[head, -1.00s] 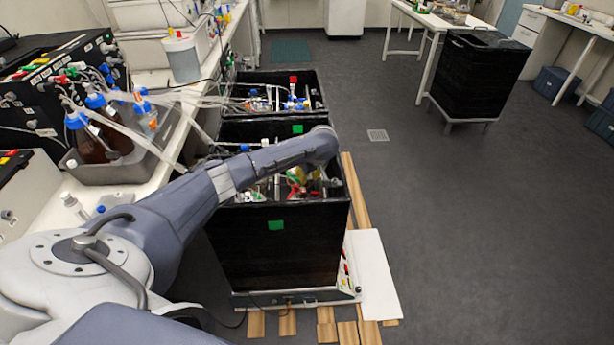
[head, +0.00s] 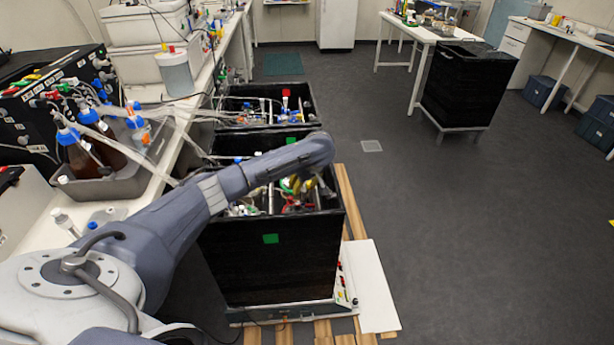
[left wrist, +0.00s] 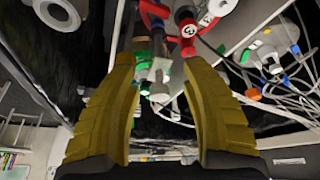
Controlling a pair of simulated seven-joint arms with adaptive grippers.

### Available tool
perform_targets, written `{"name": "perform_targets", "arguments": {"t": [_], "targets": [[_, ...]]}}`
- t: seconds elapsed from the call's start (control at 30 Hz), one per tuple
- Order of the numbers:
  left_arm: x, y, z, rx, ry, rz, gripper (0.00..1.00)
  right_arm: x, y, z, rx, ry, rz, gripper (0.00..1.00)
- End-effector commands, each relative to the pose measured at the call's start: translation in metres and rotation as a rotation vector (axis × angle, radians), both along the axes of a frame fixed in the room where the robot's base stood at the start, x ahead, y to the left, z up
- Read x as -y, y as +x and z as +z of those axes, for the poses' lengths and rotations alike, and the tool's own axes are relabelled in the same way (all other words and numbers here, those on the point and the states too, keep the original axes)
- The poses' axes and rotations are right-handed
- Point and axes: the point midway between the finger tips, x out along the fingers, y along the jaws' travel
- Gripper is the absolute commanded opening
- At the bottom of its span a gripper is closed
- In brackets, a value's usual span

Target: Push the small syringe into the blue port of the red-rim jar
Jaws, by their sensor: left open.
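My left gripper (left wrist: 160,66) is open, with two ribbed yellow fingers on either side of a small whitish translucent fitting (left wrist: 158,76). I cannot tell whether they touch it or whether it is the small syringe. Red fittings (left wrist: 188,30) and a green piece (left wrist: 141,56) sit just beyond the fingertips. In the head view the left gripper (head: 291,185) hangs down into the near black box (head: 268,265), mostly hidden by my arm. Red parts (head: 300,203) show below it. I cannot make out the red-rim jar or its blue port clearly. My right gripper is not in view.
A second black box (head: 312,105) with tubes and bottles stands behind. A white bench with a grey tray (head: 85,190) of brown bottles is at left. Loose tubing runs from the bench to the boxes. In the wrist view, white tubes (left wrist: 285,92) crowd the right. Open floor lies at right.

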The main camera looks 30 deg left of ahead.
Motion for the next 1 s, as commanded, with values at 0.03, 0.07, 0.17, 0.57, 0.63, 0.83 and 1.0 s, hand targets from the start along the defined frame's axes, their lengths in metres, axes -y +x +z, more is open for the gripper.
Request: {"name": "perform_targets", "arguments": {"t": [0.03, 0.07, 0.17, 0.57, 0.63, 0.83, 1.0], "targets": [[0.004, -0.001, 0.009, 0.003, -0.001, -0.003, 0.46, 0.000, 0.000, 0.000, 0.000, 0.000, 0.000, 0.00], [0.006, -0.001, 0.014, 0.003, -0.001, -0.002, 0.46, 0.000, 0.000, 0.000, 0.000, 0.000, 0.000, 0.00], [0.012, -0.005, 0.030, 0.002, -0.001, -0.003, 0.46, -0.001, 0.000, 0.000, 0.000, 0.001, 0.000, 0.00], [0.028, -0.013, 0.071, 0.000, 0.000, -0.001, 0.46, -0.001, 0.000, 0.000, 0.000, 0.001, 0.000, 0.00], [0.029, -0.013, 0.074, 0.000, 0.000, -0.002, 0.46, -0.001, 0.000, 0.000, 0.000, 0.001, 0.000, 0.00], [0.029, -0.014, 0.076, 0.000, 0.000, -0.001, 0.46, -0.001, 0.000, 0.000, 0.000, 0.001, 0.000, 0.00], [0.030, -0.006, 0.084, 0.034, 0.018, 0.002, 0.46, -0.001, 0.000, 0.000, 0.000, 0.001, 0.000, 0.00]]}}
